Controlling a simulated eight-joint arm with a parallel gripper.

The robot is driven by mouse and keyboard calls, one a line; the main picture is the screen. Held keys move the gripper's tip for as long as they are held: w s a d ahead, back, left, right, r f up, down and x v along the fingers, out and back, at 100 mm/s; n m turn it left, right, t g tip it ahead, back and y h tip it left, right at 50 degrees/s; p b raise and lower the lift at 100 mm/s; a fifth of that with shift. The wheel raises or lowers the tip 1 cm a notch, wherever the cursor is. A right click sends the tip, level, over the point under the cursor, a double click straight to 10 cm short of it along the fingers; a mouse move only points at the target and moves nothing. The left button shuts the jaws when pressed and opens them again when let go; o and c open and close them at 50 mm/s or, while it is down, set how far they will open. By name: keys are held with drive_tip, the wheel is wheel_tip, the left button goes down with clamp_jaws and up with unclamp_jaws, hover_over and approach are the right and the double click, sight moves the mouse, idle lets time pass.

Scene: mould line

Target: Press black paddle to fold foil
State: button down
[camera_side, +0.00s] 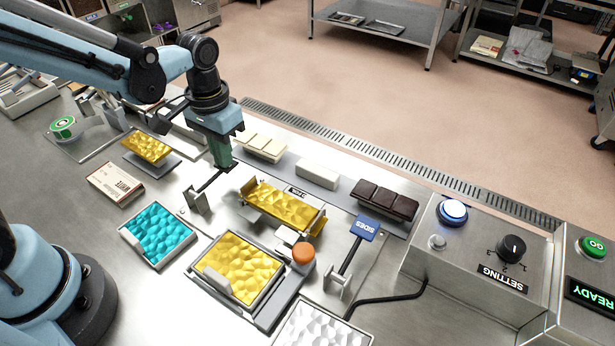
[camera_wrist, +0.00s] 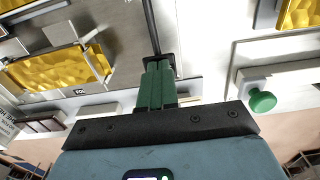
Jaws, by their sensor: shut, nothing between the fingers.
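My gripper (camera_side: 224,167) is shut, its green fingers pointing down at the far end of a thin black lever (camera_side: 208,183). The lever slopes down to a metal bracket (camera_side: 197,201). In the wrist view the shut fingertips (camera_wrist: 158,66) overlap the dark paddle at the end of the black rod (camera_wrist: 151,25); I cannot tell how hard they touch. The paddle's face is mostly hidden by the fingers. Gold foil (camera_side: 283,204) sits in the folding station to the right of the lever, with upright metal plates at its ends. It also shows in the wrist view (camera_wrist: 55,72).
A blue SIDES paddle (camera_side: 366,228) stands right of the station, near an orange knob (camera_side: 303,253). Gold (camera_side: 240,266) and teal (camera_side: 163,232) foil stacks lie in front. Light bars (camera_side: 317,175) and a dark bar (camera_side: 384,199) stand behind. A control box (camera_side: 470,262) is at right.

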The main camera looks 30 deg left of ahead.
drive_tip(key=shift+f, duration=1.05)
wheel_tip(320, 180, up, 10)
idle(1.2)
drive_tip(key=s+a+t, duration=0.3)
drive_tip(key=s+t, duration=0.2)
drive_tip(key=t, duration=0.2)
drive_tip(key=shift+s+a+r, duration=0.25)
drive_tip(key=shift+r, duration=0.05)
drive_tip(key=c, duration=1.8)
unclamp_jaws()
